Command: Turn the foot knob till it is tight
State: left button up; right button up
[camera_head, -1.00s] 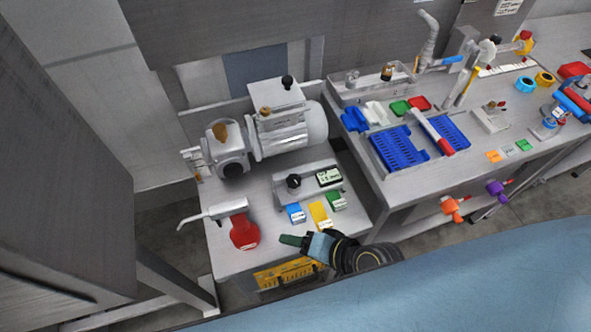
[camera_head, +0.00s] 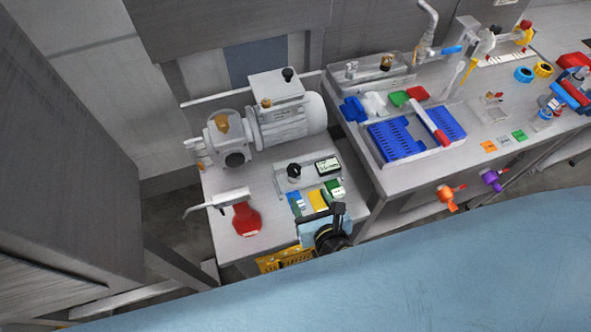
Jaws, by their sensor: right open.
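No part is plainly marked as the foot knob, and I cannot tell which it is. A grey motor unit (camera_head: 290,121) stands on the left bench, with a brown knob (camera_head: 222,122) at its front left and a black knob (camera_head: 288,74) on its top box. A low grey control box (camera_head: 283,183) in front of it carries another black knob (camera_head: 294,171) and a small display (camera_head: 327,166). My right gripper (camera_head: 318,212) is open at the bench's front edge, just before the blue, yellow and green blocks. It seems empty. My left gripper is not in view.
A yellow rack (camera_head: 283,261) hangs below the front edge. The right bench holds a blue grid tray (camera_head: 396,140) and a faucet. Orange (camera_head: 446,195) and purple valves stick out from its front.

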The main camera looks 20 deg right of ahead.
aim_at(294, 169)
jog(key=b+x, duration=0.2)
jog(key=x, duration=1)
jog(key=shift+w, duration=0.45)
jog(key=c, duration=1)
